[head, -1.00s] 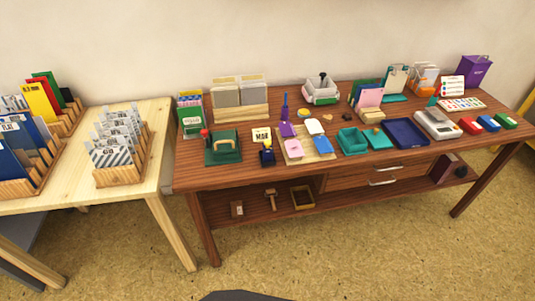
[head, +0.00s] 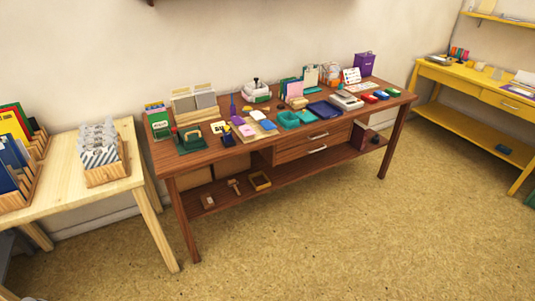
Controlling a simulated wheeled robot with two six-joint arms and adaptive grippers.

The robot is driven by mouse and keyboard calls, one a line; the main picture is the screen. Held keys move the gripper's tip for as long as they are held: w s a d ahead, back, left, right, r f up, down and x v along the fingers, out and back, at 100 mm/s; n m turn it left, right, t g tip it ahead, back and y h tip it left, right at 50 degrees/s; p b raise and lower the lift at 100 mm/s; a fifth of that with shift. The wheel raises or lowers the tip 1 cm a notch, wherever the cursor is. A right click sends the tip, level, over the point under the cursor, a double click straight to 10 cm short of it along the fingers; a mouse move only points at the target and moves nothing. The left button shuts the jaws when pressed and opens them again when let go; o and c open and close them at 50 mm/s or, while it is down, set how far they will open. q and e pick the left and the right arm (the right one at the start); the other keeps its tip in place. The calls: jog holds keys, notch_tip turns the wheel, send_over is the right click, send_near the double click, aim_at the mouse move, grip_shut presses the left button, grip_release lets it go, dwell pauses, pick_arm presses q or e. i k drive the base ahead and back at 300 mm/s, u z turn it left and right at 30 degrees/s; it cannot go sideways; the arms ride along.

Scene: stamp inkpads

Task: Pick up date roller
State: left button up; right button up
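The dark wooden table (head: 205,170) stands in the middle with many small stationery items on it. No item can be told for certain as the date roller. A small dark blue and yellow stamp-like item (head: 227,138) stands near the front edge, beside a card with dark lettering (head: 218,127). A green item with a red knob (head: 190,139) stands to its left. A purple upright handle (head: 232,105) stands behind. Neither of my grippers is in view.
A light wooden table (head: 75,190) with card racks (head: 104,175) stands at the left. A yellow table (head: 455,82) stands at the right by the wall. The lower shelf (head: 225,198) holds a few small items. The floor (head: 330,230) in front is clear.

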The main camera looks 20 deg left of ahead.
aim_at(227, 136)
jog(key=z, duration=0.7)
jog(key=i, duration=1.95)
jog(key=u, duration=0.85)
jog(key=i, duration=0.75)
jog(key=u, duration=0.9)
